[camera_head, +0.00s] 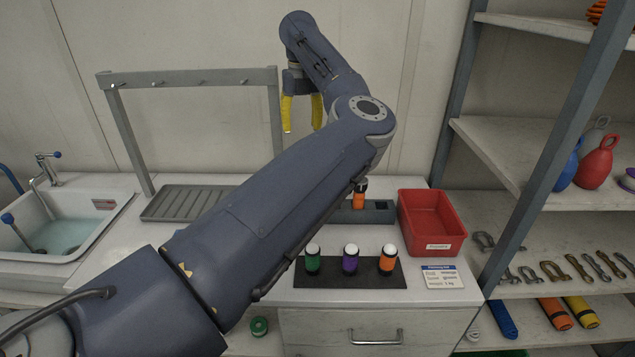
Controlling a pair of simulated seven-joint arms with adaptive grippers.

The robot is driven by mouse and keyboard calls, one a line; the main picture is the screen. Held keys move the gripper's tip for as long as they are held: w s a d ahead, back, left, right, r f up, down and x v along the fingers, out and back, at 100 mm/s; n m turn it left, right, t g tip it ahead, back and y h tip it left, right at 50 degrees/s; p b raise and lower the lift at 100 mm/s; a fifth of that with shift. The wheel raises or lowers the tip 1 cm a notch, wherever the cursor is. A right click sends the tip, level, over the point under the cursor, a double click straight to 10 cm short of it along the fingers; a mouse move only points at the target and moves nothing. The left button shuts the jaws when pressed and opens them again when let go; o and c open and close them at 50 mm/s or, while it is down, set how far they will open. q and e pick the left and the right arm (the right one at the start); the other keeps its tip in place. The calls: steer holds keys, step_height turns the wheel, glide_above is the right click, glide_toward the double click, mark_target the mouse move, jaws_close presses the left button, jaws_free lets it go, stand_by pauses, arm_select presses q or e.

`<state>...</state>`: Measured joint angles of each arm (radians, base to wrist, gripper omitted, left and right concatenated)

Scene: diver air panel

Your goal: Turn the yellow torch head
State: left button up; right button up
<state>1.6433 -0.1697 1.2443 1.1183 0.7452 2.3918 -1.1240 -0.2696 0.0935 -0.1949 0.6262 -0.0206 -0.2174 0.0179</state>
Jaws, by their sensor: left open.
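No yellow torch shows; my left arm covers part of the bench where one could be hidden. Three white-topped torches stand upright on a dark mat (330,279): a green one (313,260), a purple one (350,259) and an orange one (388,259). Another orange-banded piece (360,195) stands in a dark grey block (378,214) behind them, partly covered by my arm. My left gripper (302,115) has yellow fingers pointing down, apart and empty, high above the back of the bench, in front of the grey rack. My right gripper is out of view.
A grey hook rack (190,77) stands over a ribbed tray (185,203). A sink (60,225) is at left. A red bin (428,222) and a printed card (441,277) are at right. Shelves (560,140) with shackles and coloured rolls stand beyond.

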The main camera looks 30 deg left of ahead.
arm_select(q)
steer(key=shift+m, duration=0.6)
steer(key=f, duration=0.6)
steer(key=d+f, duration=0.1)
steer(key=f, duration=0.5)
steer(key=w+f, duration=0.1)
steer(key=f, duration=0.6)
steer(key=shift+d, duration=0.4)
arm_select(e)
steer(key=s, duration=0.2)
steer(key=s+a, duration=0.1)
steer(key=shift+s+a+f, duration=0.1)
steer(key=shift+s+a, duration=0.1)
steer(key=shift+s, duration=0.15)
arm_select(q)
steer(key=shift+s, duration=0.1)
steer(key=c, duration=1)
